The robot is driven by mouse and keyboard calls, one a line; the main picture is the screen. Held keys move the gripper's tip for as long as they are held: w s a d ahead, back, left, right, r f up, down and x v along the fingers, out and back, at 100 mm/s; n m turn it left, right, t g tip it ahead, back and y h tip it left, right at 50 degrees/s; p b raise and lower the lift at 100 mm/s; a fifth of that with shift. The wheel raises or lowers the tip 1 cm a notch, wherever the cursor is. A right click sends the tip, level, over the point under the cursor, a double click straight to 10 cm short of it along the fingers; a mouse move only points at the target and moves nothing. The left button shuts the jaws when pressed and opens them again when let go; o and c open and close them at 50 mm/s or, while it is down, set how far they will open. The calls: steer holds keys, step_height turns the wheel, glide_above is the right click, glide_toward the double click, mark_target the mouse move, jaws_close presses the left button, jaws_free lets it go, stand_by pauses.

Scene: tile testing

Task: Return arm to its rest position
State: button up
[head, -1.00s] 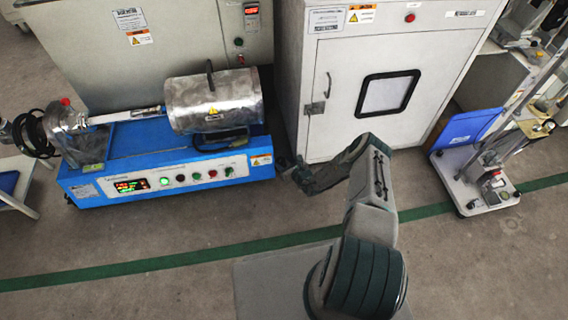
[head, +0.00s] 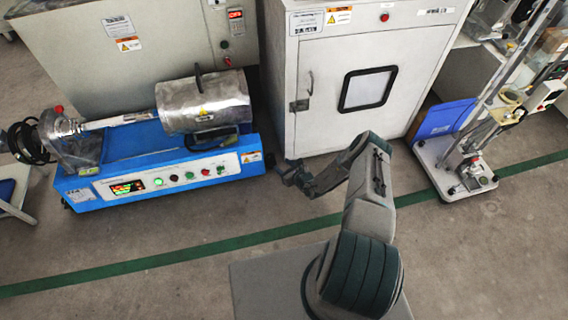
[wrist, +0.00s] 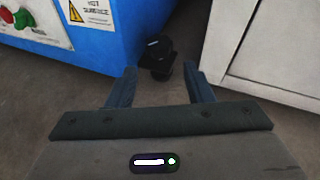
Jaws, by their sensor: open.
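My gripper (wrist: 158,88) shows in the wrist view with its two dark fingers well apart and nothing between them. In the head view my gripper (head: 290,174) is at the end of my bent arm, small and dark, above the floor in front of the gap between the blue machine and the white cabinet. The arm rises from my base at the bottom centre and folds toward the left.
A blue machine (head: 160,183) with a metal cylinder (head: 203,102) stands at left. A white cabinet (head: 365,92) stands behind my arm. A wheeled stand (head: 455,178) is at right. The floor in front, crossed by a green line (head: 150,266), is clear.

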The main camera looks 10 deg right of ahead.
steer(key=shift+a, duration=0.1)
